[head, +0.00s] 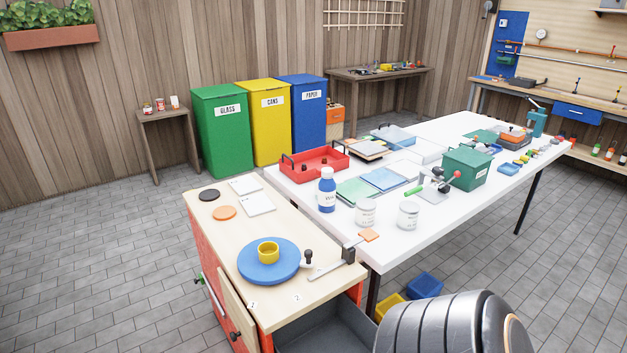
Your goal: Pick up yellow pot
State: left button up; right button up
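A small yellow pot (268,254) stands upright on a round blue plate (254,275) in the head view. The plate lies on the light wooden top of a red cabinet (222,256) in the lower middle. The pot looks open at the top, and nothing touches it except the plate below. Neither of my grippers shows in this view. A grey ribbed part, which looks like one of my own arm links, fills the bottom right and hides some floor.
Right of the plate are a small dark knob (308,257) and a metal clamp-like tool (335,264). An orange disc (224,212), a black disc (209,195) and white cards lie behind it. A cluttered white table (405,239) adjoins. A grey drawer (325,335) stands open below.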

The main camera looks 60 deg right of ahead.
aim_at(268, 251)
jog(key=i+z, duration=0.2)
jog(key=z, duration=0.2)
jog(key=i+j+z, duration=0.1)
jog(key=z, duration=0.35)
jog(key=i+j+z, duration=0.2)
jog(key=z, duration=0.2)
jog(key=i, duration=0.1)
